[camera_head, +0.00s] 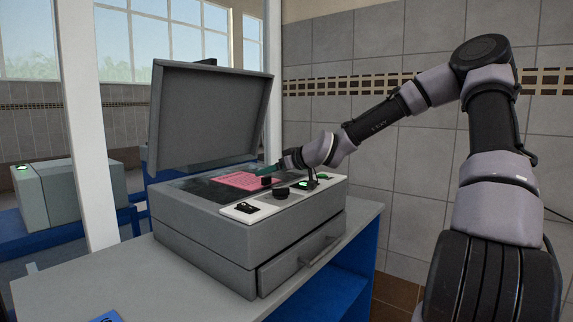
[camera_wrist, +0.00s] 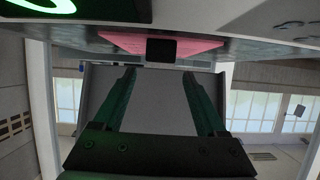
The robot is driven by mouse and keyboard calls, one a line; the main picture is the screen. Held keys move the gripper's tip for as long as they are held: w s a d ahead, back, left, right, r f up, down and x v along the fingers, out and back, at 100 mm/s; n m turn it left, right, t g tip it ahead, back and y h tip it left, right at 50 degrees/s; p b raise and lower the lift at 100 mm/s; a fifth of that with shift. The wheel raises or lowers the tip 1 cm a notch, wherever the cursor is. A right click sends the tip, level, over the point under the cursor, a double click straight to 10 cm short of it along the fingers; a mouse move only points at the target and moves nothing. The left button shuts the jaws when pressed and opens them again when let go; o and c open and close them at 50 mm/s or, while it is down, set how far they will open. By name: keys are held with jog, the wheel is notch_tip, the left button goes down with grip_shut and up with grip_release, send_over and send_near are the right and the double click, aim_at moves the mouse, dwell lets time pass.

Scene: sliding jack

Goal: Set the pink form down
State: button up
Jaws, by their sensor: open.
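The pink form (camera_head: 240,181) lies flat on the dark glass bed of a grey scanner-like machine (camera_head: 205,237). In the wrist view the form (camera_wrist: 118,42) appears at the top of the upside-down picture. My gripper (camera_head: 263,170) is just above the form's right edge, its green fingers pointing toward the raised lid (camera_head: 212,115). In the wrist view the fingers of my gripper (camera_wrist: 160,75) are apart with nothing between them; only the grey lid (camera_wrist: 158,105) shows there. I cannot tell whether a finger touches the form.
A white control strip (camera_head: 247,211) with dark knobs and a green-lit button (camera_head: 313,184) runs along the machine's near right side. A small black block (camera_wrist: 161,49) is by the form. The machine stands on a grey table (camera_head: 60,290). A tiled wall is at right.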

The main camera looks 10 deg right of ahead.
jog(key=v, duration=1)
jog(key=shift+r, duration=0.1)
jog(key=shift+d, duration=0.1)
